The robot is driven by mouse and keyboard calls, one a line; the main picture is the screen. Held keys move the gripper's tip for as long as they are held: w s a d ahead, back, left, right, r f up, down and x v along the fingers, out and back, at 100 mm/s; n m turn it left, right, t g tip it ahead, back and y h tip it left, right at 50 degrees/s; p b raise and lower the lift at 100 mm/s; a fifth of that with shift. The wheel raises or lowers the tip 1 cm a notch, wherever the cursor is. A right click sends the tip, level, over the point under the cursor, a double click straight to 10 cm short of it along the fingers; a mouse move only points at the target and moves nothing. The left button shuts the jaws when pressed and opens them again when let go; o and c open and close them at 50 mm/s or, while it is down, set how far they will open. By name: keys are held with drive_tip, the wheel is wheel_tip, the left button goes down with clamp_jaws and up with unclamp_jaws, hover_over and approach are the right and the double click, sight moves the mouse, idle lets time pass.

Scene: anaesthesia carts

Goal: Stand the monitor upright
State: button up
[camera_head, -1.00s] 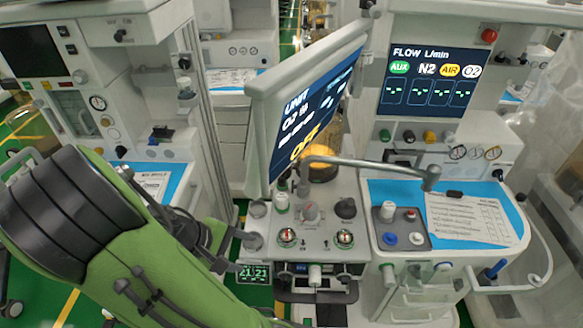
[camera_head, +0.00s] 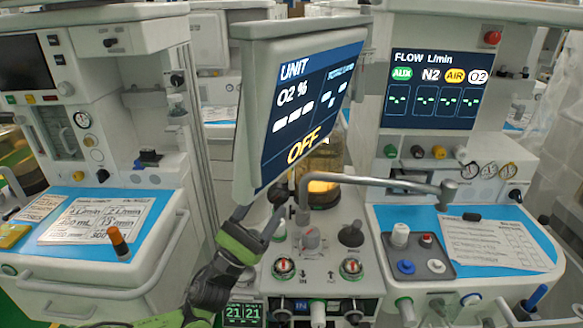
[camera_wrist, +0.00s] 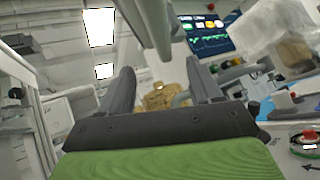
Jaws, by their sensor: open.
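The monitor (camera_head: 302,103) has a pale frame and a dark screen reading UNIT, O2 % and OFF. In the head view it leans to one side above the middle cart, its screen facing obliquely right. My gripper (camera_head: 255,220) is just below the monitor's lower left corner, fingers pointing up. The fingers are apart with nothing between them. Whether a finger touches the monitor is unclear. In the wrist view my open gripper (camera_wrist: 160,85) shows two dark fingers, and a pale bar or panel edge crosses above them, too close to identify surely.
A jointed metal arm (camera_head: 375,183) extends right from beside the monitor. Below are knobs and gauges on the cart top (camera_head: 318,240). A flow display (camera_head: 432,88) stands behind right. A blue-matted worktop (camera_head: 100,215) with papers is at left, another at right.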

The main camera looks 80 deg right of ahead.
sight(291, 163)
drive_tip(key=x, duration=1.1)
drive_tip(key=shift+s+d+r+b, duration=0.1)
drive_tip(key=shift+b, duration=0.2)
drive_tip(key=shift+c, duration=0.5)
clamp_jaws()
